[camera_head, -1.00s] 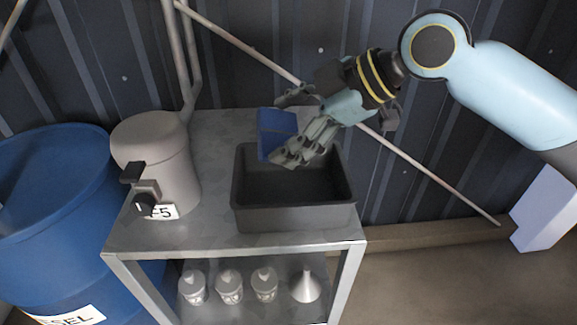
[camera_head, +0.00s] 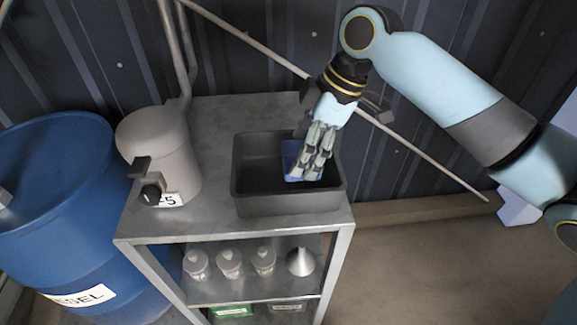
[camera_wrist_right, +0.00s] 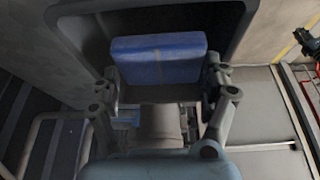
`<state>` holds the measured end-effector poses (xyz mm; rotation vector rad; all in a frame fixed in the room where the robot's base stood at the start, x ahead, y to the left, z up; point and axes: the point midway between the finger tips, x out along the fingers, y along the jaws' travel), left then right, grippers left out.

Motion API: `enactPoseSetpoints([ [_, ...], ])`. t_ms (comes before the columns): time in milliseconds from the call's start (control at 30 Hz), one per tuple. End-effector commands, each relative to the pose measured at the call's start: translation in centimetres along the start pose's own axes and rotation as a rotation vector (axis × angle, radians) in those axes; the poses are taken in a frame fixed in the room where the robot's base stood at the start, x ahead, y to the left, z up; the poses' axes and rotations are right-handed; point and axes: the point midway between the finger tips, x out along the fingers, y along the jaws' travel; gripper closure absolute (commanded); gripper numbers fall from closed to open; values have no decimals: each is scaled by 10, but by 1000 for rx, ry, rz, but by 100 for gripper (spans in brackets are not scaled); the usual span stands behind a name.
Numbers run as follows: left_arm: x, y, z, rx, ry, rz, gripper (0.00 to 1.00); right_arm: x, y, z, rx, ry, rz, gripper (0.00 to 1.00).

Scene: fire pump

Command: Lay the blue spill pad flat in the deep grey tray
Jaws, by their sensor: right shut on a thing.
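The blue spill pad (camera_head: 290,158) is held by my right gripper (camera_head: 312,168) in the right part of the deep grey tray (camera_head: 262,203). In the right wrist view the pad (camera_wrist_right: 158,58) sits between the two fingers of the gripper (camera_wrist_right: 160,88), with the tray's dark inside (camera_wrist_right: 240,18) beyond it. The gripper is shut on the pad. Its fingers hide much of the pad in the head view. I cannot tell whether the pad touches the tray floor.
The tray stands on a grey metal bench (camera_head: 215,115). A grey canister (camera_head: 158,145) with a black tap stands left of the tray. A blue barrel (camera_head: 55,190) is further left. Bottles (camera_head: 230,262) and a funnel (camera_head: 301,262) stand on the lower shelf. A slanted pipe (camera_head: 430,165) runs behind.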

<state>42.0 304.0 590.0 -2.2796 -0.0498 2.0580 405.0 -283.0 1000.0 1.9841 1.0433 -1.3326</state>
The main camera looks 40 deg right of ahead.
Motion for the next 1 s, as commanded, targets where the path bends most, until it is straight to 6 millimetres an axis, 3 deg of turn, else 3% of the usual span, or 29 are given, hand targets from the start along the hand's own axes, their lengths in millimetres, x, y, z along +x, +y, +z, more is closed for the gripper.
enactPoseSetpoints([
  [33,-1,0,0,0,-1,0,100,8,0,-9,2,5,-4,46],
  [233,-2,0,2,0,-3,0,100,26,4,-19,-1,0,-1,46],
  [500,-6,-1,2,1,-5,-1,100,59,3,-5,-1,-1,-1,46],
  [733,-6,-3,3,2,-6,-3,100,63,3,-3,-1,-2,-1,46],
  [767,-6,-3,3,2,-6,-3,100,63,3,-3,-1,-3,-1,19],
  [900,-6,-4,3,2,-6,-4,100,63,3,-3,-1,-3,-1,1],
  [1000,-6,-4,3,2,-6,-4,100,63,3,-3,-1,-2,-1,0],
])
